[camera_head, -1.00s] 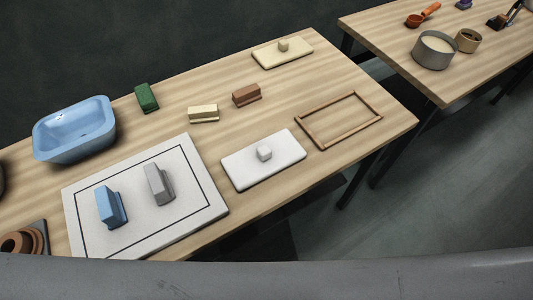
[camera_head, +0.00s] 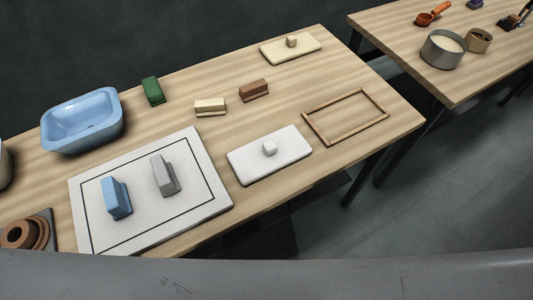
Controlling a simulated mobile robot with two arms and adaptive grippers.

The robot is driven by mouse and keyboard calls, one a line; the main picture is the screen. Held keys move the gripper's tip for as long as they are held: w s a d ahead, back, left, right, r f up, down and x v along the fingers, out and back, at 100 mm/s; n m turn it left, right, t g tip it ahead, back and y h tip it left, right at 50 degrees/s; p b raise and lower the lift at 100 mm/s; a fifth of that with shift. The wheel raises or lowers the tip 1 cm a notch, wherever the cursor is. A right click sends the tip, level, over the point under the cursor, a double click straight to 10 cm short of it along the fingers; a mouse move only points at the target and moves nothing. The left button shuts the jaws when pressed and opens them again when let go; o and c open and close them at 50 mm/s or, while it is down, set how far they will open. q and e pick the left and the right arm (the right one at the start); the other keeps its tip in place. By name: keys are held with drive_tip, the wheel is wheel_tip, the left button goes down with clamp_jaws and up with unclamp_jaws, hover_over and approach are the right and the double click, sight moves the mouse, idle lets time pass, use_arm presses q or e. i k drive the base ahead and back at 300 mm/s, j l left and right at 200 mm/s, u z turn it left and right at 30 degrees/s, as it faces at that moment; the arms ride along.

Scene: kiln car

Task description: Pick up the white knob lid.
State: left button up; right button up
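The white knob lid (camera_head: 252,163) is a flat white slab with a small block-like knob on top. It lies on the wooden table, between the white board and the brown wooden frame. A cream slab with a beige knob (camera_head: 291,47) lies at the table's far edge. Neither of my grippers is in view, and nothing touches the white lid.
A white board (camera_head: 199,150) with a black outline bears a blue block (camera_head: 115,198) and a grey block (camera_head: 164,175). Around them are a blue basin (camera_head: 82,120), green block (camera_head: 152,91), cream block (camera_head: 210,107), brown block (camera_head: 254,90) and brown frame (camera_head: 346,93). A second table (camera_head: 456,91) stands right.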

sight(251, 162)
drive_tip(key=k+j+u, duration=0.1)
drive_tip(key=k+u, duration=0.15)
drive_tip(key=k, duration=0.15)
drive_tip(key=k+j+u, duration=0.15)
drive_tip(key=k+u, duration=0.15)
drive_tip(key=k+j+u, duration=0.25)
drive_tip(key=k, duration=0.15)
